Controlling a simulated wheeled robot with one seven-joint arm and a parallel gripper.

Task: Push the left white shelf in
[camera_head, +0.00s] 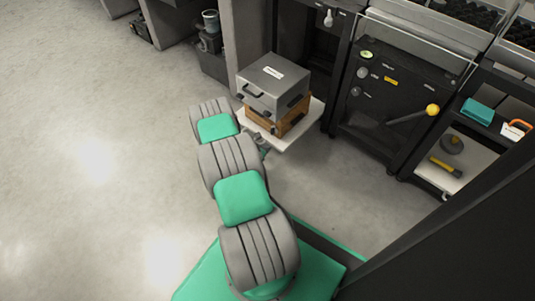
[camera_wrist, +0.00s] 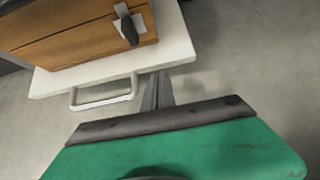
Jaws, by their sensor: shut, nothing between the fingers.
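The left white shelf (camera_head: 301,133) is pulled out from the dark rack and carries a wooden box (camera_head: 289,122) with a grey metal case (camera_head: 273,84) on top. In the wrist view the white shelf (camera_wrist: 178,50) shows its front edge and a white loop handle (camera_wrist: 103,104). My gripper (camera_wrist: 158,78) is shut and empty, just right of the handle, with its fingertips close to the shelf's front edge. I cannot tell whether they touch it. In the head view my gripper (camera_head: 262,143) is partly hidden by my arm, at the shelf's near side.
A black cabinet (camera_head: 385,100) with a yellow-knobbed lever (camera_head: 432,110) stands right of the shelf. Further right, another white shelf (camera_head: 462,165) holds a yellow-and-black tool. A grey partition (camera_head: 245,35) stands behind left. The floor (camera_head: 90,150) at left is clear.

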